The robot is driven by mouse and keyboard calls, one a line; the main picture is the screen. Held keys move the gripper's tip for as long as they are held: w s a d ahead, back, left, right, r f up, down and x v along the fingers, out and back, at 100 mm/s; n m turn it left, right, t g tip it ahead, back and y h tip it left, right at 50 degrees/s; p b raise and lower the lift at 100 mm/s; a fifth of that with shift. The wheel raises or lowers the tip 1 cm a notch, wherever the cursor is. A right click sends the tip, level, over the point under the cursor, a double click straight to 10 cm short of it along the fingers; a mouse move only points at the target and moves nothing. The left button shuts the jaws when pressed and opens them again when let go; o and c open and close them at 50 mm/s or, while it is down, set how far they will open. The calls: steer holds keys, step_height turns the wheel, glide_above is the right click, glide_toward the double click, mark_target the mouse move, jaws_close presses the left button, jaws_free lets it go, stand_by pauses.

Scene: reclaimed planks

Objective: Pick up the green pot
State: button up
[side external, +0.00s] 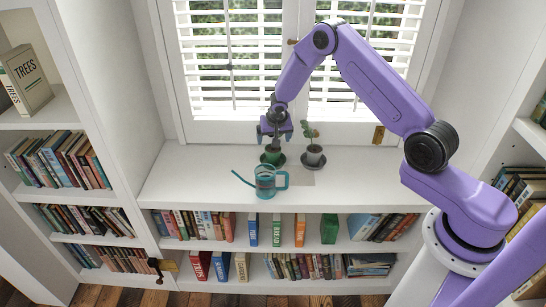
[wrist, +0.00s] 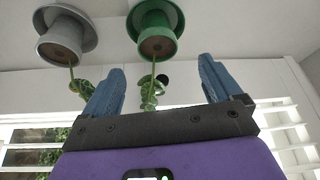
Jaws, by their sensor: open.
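My gripper (side external: 275,134) is just above the pot in the side view. In the wrist view my gripper (wrist: 160,84) has its two blue fingers apart, with the plant showing between them. The fingers look clear of the pot itself.
A grey pot (side external: 314,154) with a plant stands close on the right, on its own saucer. A teal watering can (side external: 265,181) sits in front. The shutters (side external: 230,70) are behind. The shelf (side external: 185,180) is clear on the left.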

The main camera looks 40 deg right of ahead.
mark_target(273, 149)
steer(key=x, duration=0.7)
steer(key=shift+s+d+f, duration=0.15)
steer(key=shift+f, duration=0.25)
steer(key=shift+x, duration=0.8)
steer(key=shift+r, duration=0.1)
steer(key=c, duration=1.3)
